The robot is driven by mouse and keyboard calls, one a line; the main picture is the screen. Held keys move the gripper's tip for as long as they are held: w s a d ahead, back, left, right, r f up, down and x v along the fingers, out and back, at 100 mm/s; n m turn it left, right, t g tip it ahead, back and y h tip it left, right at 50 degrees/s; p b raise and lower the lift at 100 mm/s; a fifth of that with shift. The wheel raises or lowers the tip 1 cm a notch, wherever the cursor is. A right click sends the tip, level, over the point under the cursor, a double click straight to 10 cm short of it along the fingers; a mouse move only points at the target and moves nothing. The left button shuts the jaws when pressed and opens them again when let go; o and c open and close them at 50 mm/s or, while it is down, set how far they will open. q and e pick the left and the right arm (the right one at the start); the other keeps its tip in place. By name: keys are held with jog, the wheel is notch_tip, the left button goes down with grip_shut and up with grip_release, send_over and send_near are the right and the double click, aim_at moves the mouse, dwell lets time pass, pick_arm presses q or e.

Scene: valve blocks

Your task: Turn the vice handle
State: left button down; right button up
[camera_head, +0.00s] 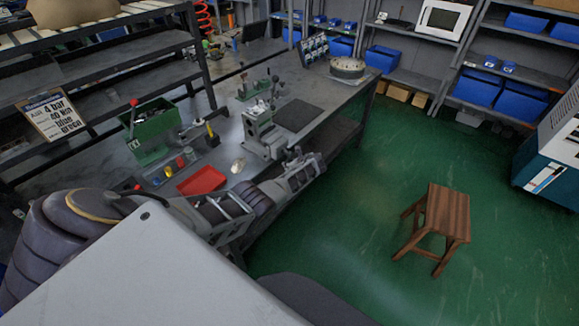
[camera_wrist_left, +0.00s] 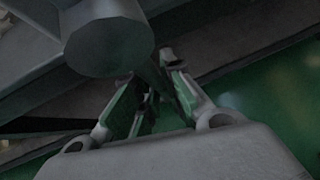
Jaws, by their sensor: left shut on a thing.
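The grey vice (camera_head: 262,138) stands at the front edge of the workbench. My left gripper (camera_head: 301,160) is just in front of it, at the vice's handle side and beyond the bench edge. In the left wrist view, a large grey round-ended cylinder (camera_wrist_left: 108,42) fills the top, very close to the camera. Below it, the gripper's two fingers (camera_wrist_left: 155,90) are closed around a dark thin bar (camera_wrist_left: 152,72), which looks like the vice handle. Much of the bar is hidden by the fingers and cylinder. My right gripper is not in view.
The workbench (camera_head: 335,100) also holds a red tray (camera_head: 201,181), a green bin (camera_head: 152,130) and a round metal part (camera_head: 347,68). A wooden stool (camera_head: 440,222) stands on the green floor. Open floor lies right of the bench.

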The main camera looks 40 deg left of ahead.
pick_arm(q)
jog(key=shift+s+f, duration=0.15)
jog(key=shift+s, duration=0.05)
jog(key=c, duration=1.5)
grip_release()
jog(key=shift+d+r, duration=0.25)
jog(key=shift+r, duration=0.05)
jog(key=shift+d+r, duration=0.25)
jog(key=v, duration=1)
jog(key=shift+d+r, duration=0.25)
jog(key=shift+s+n, duration=0.15)
jog(key=shift+n, duration=0.15)
